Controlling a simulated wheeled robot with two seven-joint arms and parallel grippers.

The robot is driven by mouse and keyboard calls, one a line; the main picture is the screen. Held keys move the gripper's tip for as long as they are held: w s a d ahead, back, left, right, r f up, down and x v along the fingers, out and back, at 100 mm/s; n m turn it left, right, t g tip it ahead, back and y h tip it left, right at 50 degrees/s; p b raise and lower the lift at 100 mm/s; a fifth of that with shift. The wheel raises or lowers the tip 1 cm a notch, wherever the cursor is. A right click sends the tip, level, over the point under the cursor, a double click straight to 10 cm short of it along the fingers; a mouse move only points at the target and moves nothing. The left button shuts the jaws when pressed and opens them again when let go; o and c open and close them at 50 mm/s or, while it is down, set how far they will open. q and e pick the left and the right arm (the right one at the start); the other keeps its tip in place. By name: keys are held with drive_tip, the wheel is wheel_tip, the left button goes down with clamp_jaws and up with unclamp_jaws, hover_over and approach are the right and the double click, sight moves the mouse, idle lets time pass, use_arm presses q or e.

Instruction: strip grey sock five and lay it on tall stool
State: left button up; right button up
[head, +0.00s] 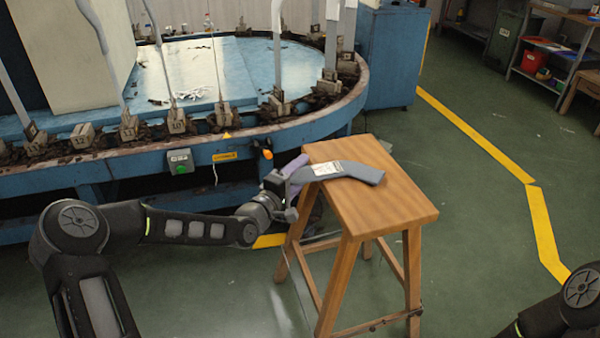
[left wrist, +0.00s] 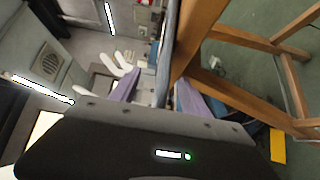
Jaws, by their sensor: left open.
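A grey sock (head: 362,173) with a white label lies along the top of the tall wooden stool (head: 400,205). Its toe end points right and its other end reaches the stool's left edge. My left gripper (head: 297,172), with purple fingers, is at that left end of the sock. It is open. In the left wrist view, the two purple fingers (left wrist: 157,90) stand apart with a thin grey strip between them, seen edge-on; I cannot tell if they touch it. My right gripper is out of view; only part of that arm shows at lower right.
A blue oval conveyor (head: 290,128) with numbered posts and several pale upright boards (head: 276,45) stands behind my left arm. A blue cabinet (head: 390,58) is behind the stool. Shelves (head: 560,60) stand at the far right. Green floor right of the stool is clear.

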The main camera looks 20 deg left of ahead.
use_arm(q)
drive_tip(key=shift+f, duration=0.15)
drive_tip(key=shift+s, duration=0.1)
idle(0.3)
drive_tip(key=p+v, duration=0.2)
drive_tip(key=v, duration=0.5)
drive_tip(key=shift+s, duration=0.4)
drive_tip(key=shift+a, duration=0.1)
idle(0.8)
